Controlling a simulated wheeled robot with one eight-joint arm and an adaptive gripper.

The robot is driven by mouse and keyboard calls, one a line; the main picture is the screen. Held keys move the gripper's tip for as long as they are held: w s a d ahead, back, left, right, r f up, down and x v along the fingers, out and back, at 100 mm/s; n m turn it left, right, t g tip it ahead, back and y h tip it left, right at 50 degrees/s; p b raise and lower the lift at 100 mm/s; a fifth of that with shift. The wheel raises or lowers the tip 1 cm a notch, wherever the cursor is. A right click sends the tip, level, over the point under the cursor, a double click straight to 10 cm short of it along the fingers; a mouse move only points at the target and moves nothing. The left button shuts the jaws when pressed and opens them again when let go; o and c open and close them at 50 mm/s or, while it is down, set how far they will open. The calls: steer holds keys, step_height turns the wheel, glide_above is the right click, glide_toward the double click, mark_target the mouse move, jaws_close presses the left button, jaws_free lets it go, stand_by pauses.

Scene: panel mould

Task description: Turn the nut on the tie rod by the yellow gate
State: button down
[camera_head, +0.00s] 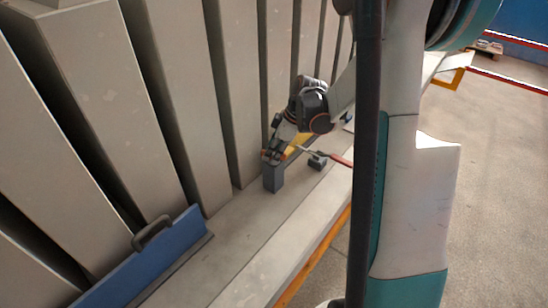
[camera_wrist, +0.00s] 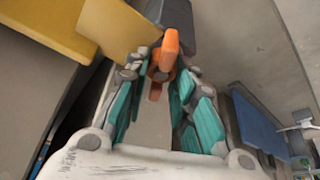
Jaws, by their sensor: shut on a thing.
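The orange winged nut (camera_wrist: 168,43) is in the wrist view, in front of a dark grey block (camera_wrist: 178,14). My gripper (camera_wrist: 162,72) is shut on it, with a fingertip on each side. The tie rod behind the nut cannot be made out. The yellow gate (camera_wrist: 62,28) is at the upper left of the wrist view. In the head view my gripper (camera_head: 273,153) is small, above the grey block (camera_head: 273,178), with the yellow gate (camera_head: 298,140) just behind it. The nut is mostly hidden there.
Tall grey panels (camera_head: 170,90) stand in a row along the left. A blue gate with a handle (camera_head: 150,262) is in the front. A red-handled tool (camera_head: 340,160) and a small dark block (camera_head: 317,161) lie on the ledge (camera_head: 250,235). Floor is open on the right.

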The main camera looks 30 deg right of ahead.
steer(key=shift+n+g+y, duration=0.3)
steer(key=shift+n+g, duration=0.1)
steer(key=shift+n, duration=0.8)
steer(key=shift+n+g+b, duration=0.4)
steer(key=shift+n+g, duration=0.2)
steer(key=shift+n, duration=1.2)
steer(key=shift+s+n+g+y, duration=0.1)
steer(key=shift+n+g+y, duration=0.4)
steer(key=shift+n, duration=1.2)
steer(key=shift+f, duration=0.1)
steer(key=n+g, duration=0.1)
steer(key=n, duration=0.2)
steer(key=shift+g+h+b, duration=0.3)
steer(key=shift+b, duration=0.1)
